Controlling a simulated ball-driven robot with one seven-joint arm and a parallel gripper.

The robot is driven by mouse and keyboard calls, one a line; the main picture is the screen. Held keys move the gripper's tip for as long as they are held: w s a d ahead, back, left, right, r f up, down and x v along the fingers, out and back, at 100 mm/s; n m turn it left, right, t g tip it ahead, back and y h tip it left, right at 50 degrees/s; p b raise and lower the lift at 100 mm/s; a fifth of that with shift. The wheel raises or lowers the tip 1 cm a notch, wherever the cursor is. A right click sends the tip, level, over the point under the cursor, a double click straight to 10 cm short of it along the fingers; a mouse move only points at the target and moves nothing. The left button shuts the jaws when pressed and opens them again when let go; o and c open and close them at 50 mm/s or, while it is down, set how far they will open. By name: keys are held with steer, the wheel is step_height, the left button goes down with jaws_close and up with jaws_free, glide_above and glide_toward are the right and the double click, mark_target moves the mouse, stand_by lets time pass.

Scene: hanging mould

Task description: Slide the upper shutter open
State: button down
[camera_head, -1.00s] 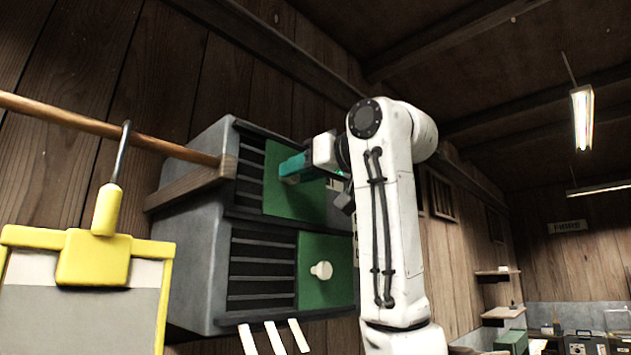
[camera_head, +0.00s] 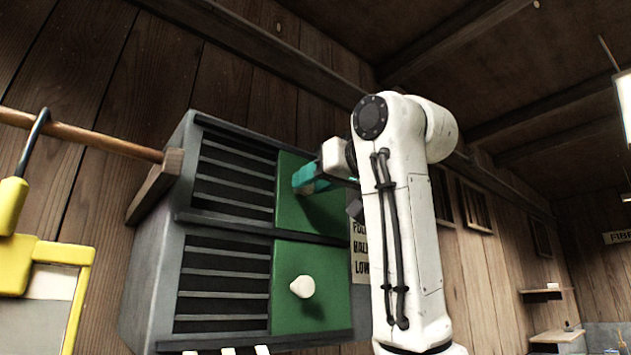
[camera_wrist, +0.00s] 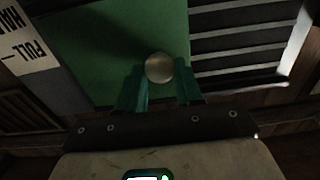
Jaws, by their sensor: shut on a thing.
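The upper shutter (camera_head: 298,217) is a green panel in the upper bay of a grey louvred box. It covers the right part of that bay, and bare dark slats (camera_head: 235,177) show on its left. In the wrist view the shutter (camera_wrist: 95,55) fills the middle, with slats (camera_wrist: 240,45) on the right. Its round knob (camera_wrist: 159,66) sits between my teal fingers. My gripper (camera_head: 303,180) is shut on the knob; in the head view the fingers hide it. It also shows in the wrist view (camera_wrist: 160,80).
A lower green shutter (camera_head: 320,275) with a white knob (camera_head: 302,287) sits below. A lettered sign (camera_head: 361,250) is right of the box. A wooden rod (camera_head: 90,134) and a yellow-framed board (camera_head: 62,253) are on the left.

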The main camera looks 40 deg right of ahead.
steer(key=shift+d, duration=0.25)
steer(key=c, duration=0.8)
jaws_free()
steer(key=shift+d, duration=0.2)
steer(key=shift+o, duration=0.2)
steer(key=shift+a, duration=0.1)
steer(key=s+b, duration=0.4)
steer(key=s, duration=0.7)
steer(key=shift+f, duration=0.1)
